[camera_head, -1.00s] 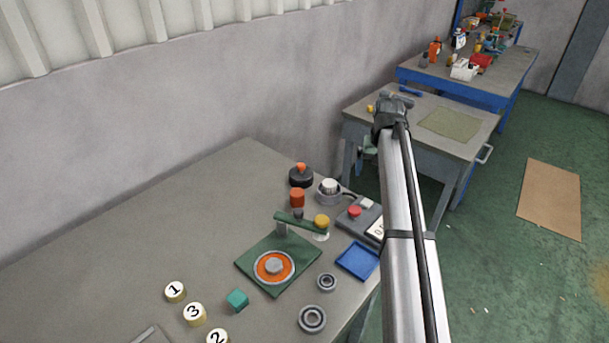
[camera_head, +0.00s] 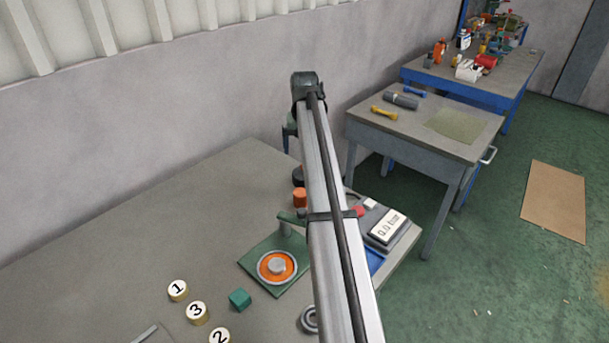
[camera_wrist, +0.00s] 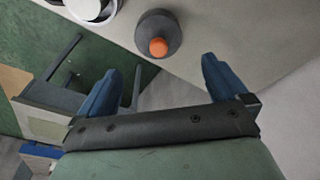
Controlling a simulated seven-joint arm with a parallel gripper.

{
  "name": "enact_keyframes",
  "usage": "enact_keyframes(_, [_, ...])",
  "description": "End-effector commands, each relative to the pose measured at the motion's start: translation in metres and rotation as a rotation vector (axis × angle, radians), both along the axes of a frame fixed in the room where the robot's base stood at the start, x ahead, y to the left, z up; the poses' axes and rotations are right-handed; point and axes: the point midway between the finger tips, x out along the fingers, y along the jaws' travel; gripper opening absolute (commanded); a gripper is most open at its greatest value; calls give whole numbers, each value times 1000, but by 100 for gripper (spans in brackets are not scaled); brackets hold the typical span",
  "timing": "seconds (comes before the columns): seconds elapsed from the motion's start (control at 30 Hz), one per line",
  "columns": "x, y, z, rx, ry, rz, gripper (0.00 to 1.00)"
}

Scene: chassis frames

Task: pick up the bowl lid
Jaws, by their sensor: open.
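The bowl lid appears to be the dark round piece with an orange knob (camera_wrist: 159,36), near the top middle of the wrist view, on the grey bench. In the head view the gripper is mostly hidden behind the end of my arm.
A green fixture (camera_head: 263,270), a gauge box (camera_head: 386,229), a teal cube (camera_head: 240,299) and numbered discs (camera_head: 197,311) are on the bench. The wall (camera_head: 120,150) runs close behind. The bench's left part is clear.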

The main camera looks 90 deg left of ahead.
Motion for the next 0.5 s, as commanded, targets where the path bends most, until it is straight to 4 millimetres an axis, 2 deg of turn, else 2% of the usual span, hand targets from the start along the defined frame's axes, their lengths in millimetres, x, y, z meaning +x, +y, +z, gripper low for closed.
enact_keyframes(0.03, [0,1,-10,-2,0,0,100])
enact_keyframes(0.2, [0,5,-34,-1,0,0,100])
enact_keyframes(0.5, [1,8,-50,-1,0,0,100])
